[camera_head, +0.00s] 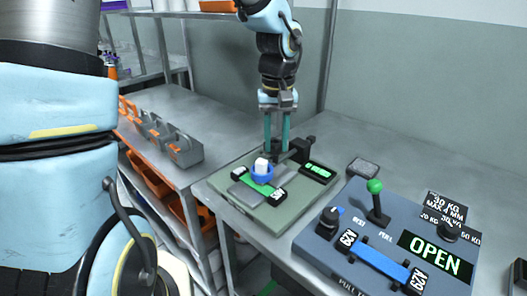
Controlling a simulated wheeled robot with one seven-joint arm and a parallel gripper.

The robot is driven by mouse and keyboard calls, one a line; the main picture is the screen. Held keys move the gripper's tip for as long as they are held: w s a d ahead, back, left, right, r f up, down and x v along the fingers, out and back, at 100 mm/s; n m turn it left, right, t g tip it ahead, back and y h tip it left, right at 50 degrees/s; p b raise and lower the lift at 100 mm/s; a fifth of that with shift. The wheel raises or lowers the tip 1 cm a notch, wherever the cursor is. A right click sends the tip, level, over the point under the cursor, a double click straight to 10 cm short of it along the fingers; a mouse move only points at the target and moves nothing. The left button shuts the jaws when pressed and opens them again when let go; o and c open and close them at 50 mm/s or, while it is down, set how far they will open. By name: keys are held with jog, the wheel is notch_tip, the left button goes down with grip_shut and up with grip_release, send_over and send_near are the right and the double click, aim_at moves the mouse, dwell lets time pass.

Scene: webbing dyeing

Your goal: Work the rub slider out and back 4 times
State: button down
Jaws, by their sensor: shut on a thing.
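The rub tester is a grey-green plate (228,197) on the bench. On it are a blue cup-shaped piece (262,178) with a white block (261,164) on top, a green strip (262,191) between black labelled ends, and a dark arm (301,148) at the back. My gripper (277,148) points down from above, behind the blue piece. Its two teal fingers are shut on the rub slider's dark part at the back of the plate. The exact grip is small and partly hidden by the fingers.
Right of the plate stands a blue-grey pull tester (330,262) with a green-knobbed lever (375,186), a blue strap and an OPEN display (436,253). A small grey pad (363,168) lies behind it. Grey bins (184,150) line the left shelf. The rear bench is clear.

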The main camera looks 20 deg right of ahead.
aim_at(291, 151)
jog(key=w+d, duration=0.1)
jog(key=d, duration=0.1)
jog(key=w+d, duration=0.2)
jog(key=d, duration=0.1)
jog(key=shift+w+d+r, duration=0.1)
jog(key=shift+d+r, duration=0.05)
jog(key=shift+d, duration=0.2)
jog(key=c, duration=0.6)
grip_release()
notch_tip(291, 151, up, 11)
jog(key=shift+f+b, duration=0.2)
jog(key=shift+b, duration=0.6)
